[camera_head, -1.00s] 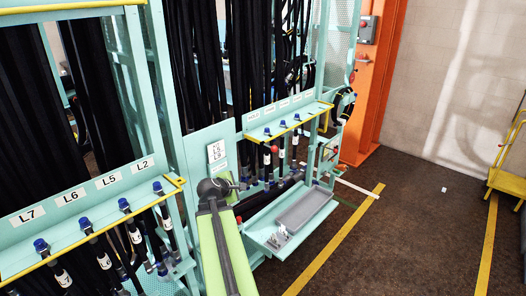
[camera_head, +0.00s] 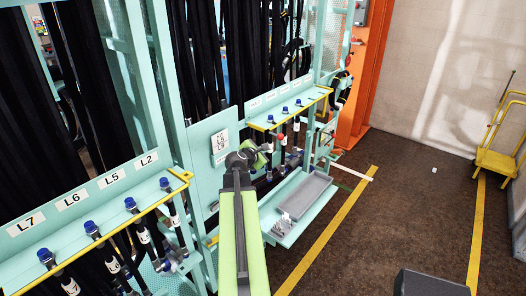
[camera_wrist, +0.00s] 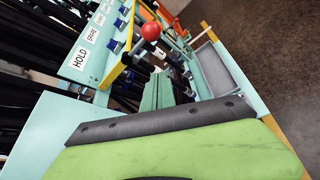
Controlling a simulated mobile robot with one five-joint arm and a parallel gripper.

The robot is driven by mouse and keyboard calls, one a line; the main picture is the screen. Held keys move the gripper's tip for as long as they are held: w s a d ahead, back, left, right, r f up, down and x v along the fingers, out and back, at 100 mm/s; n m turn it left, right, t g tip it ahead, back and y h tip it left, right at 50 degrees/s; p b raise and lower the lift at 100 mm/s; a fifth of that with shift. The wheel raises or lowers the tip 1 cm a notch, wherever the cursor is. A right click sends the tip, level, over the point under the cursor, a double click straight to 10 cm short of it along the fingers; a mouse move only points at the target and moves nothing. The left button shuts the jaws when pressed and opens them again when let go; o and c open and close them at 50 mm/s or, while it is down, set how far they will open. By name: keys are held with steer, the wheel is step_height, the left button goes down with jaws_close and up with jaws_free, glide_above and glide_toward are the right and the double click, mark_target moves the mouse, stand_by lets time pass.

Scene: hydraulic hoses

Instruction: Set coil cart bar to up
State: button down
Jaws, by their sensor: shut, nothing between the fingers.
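A yellow cart (camera_head: 497,160) stands on the floor at the far right of the head view, by the wall. A thin dark bar (camera_head: 504,97) slants upward from it; I take this cart as the coil cart, but no label shows. My gripper (camera_head: 267,148) is shut and empty at the end of my green arm, in front of the hose rack and far left of the cart. In the wrist view, green and black parts of my arm fill the bottom. The cart does not show there.
The teal hose rack (camera_head: 200,140) with yellow rails fills the left. A red ball knob (camera_head: 281,137) is close to my gripper and also shows in the wrist view (camera_wrist: 152,31). A grey tray (camera_head: 303,194) sits low on the rack.

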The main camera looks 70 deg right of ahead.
steer(key=b+x, duration=0.2)
steer(key=x, duration=0.4)
steer(key=s+r+p, duration=0.2)
steer(key=r+p, duration=0.1)
steer(key=shift+s+d+p, duration=0.1)
steer(key=shift+d+p, duration=0.05)
steer(key=shift+p, duration=0.15)
steer(key=shift+r, duration=0.2)
